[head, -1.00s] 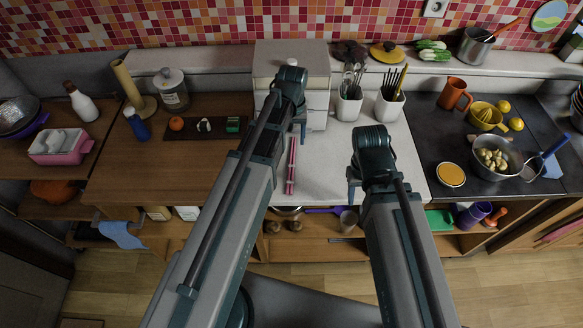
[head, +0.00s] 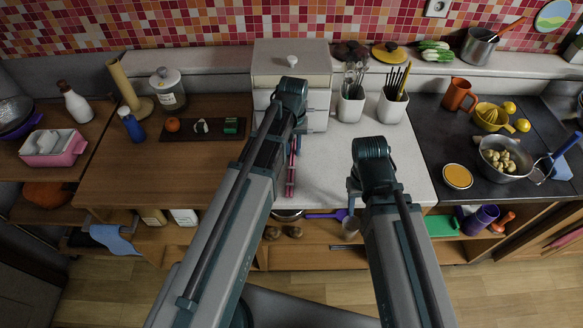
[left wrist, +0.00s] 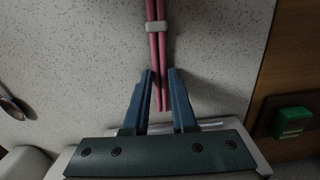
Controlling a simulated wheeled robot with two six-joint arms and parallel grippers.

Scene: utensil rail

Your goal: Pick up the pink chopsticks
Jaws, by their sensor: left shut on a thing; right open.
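The pink chopsticks (head: 291,178) lie lengthwise on the pale speckled counter, partly hidden by my left arm in the head view. In the left wrist view the chopsticks (left wrist: 157,55) run between my left fingers, with a pale band around them just beyond the fingertips. My left gripper (left wrist: 161,72) is shut on them near one end; it also shows in the head view (head: 298,128). I cannot tell any lift off the counter. My right gripper (head: 368,190) is open over the counter's front right part, apart from the chopsticks, its fingers partly hidden by its wrist.
A white drawer box (head: 291,65) stands behind my left gripper. Two white utensil pots, one left (head: 351,107) and one right (head: 391,107), stand at the counter's back. A dark tray (head: 202,129) lies to the left. The pale counter between my arms is clear.

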